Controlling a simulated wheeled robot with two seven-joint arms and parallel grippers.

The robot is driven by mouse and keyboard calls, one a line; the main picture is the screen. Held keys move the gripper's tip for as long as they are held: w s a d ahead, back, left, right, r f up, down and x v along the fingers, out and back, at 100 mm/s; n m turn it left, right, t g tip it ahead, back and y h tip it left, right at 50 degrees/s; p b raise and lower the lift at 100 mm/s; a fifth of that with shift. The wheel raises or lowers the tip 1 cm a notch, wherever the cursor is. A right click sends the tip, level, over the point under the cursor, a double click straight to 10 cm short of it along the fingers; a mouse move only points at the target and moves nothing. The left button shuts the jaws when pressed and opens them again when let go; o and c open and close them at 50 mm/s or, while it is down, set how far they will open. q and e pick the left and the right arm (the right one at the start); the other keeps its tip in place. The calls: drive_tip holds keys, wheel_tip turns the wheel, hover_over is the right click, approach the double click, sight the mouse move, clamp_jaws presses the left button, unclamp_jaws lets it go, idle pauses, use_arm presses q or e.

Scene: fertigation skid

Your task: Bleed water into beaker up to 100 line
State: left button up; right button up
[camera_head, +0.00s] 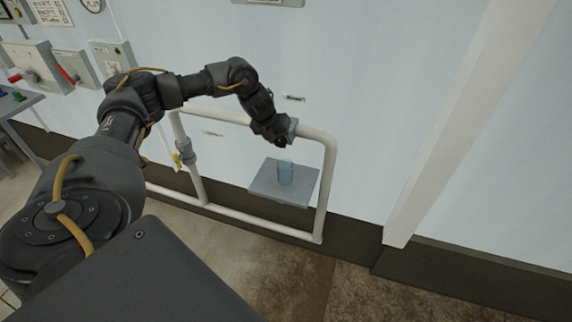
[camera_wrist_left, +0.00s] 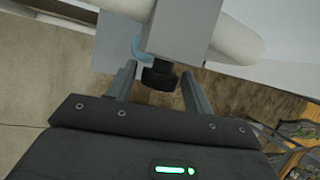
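A see-through bluish beaker (camera_head: 285,173) stands upright on a small grey shelf (camera_head: 264,188) under the pipe. Its scale and any water level are too small to read. My left gripper (camera_head: 281,139) is just above the beaker, at a grey block fitting on the white pipe. In the left wrist view, my left gripper (camera_wrist_left: 158,72) is open, with one finger on each side of a black knob (camera_wrist_left: 159,76). Gaps show between the fingers and the knob. The knob sits under the grey block (camera_wrist_left: 183,28). A blue curved piece (camera_wrist_left: 140,50) shows beside the block.
The white pipe loop (camera_head: 328,185) stands off the wall around the shelf. A yellow-handled valve (camera_head: 178,159) is on its left upright. Switch boxes (camera_head: 36,65) hang on the wall at upper left. A pale post (camera_head: 455,130) rises at right. Floor below is clear.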

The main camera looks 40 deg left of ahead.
use_arm(q)
drive_tip(key=shift+o, duration=1)
drive_tip(key=shift+r, duration=0.1)
drive_tip(key=shift+r, duration=0.15)
drive_tip(key=b+v, duration=0.1)
drive_tip(key=v, duration=0.9)
drive_tip(key=shift+s+r, duration=0.15)
drive_tip(key=shift+s, duration=0.1)
drive_tip(key=shift+a, duration=0.1)
